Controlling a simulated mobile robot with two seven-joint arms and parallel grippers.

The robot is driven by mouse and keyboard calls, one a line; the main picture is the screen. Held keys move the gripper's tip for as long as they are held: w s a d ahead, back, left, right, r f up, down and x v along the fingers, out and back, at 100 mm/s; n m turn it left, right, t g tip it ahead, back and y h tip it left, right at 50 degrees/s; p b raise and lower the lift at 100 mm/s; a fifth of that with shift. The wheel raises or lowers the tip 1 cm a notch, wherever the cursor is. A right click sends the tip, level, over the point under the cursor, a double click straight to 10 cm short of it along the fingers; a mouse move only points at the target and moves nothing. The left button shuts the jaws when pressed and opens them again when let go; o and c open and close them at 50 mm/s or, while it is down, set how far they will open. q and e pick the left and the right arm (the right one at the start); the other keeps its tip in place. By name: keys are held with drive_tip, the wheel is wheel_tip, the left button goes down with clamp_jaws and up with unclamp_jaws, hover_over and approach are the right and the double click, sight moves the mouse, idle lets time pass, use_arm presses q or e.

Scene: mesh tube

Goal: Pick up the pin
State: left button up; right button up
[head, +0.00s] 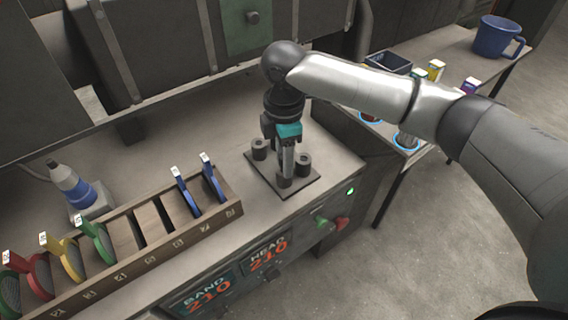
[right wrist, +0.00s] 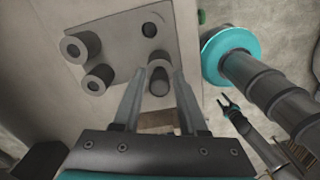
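A dark square plate (head: 313,186) on the bench carries several short dark round posts. In the right wrist view, a solid dark pin (right wrist: 159,82) stands on this plate (right wrist: 118,40), between the tips of my right gripper (right wrist: 160,76). In the head view my right gripper (head: 287,168) points down over the plate. Its fingers are apart, on either side of the pin; I cannot tell whether they touch it. Two hollow posts (right wrist: 76,48) stand to the left. A small two-pronged gripper (right wrist: 230,104), apparently my left one, hangs open at the right in the wrist view.
A wooden rack (head: 160,233) with coloured, tagged pieces lies left of the plate. A blue-and-white cone-shaped thing (head: 73,187) stands behind it. Green and red knobs (head: 342,223) stick out of the bench front. A blue mug (head: 494,38) stands on the side table.

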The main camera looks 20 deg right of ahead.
clamp_jaws()
idle(0.5)
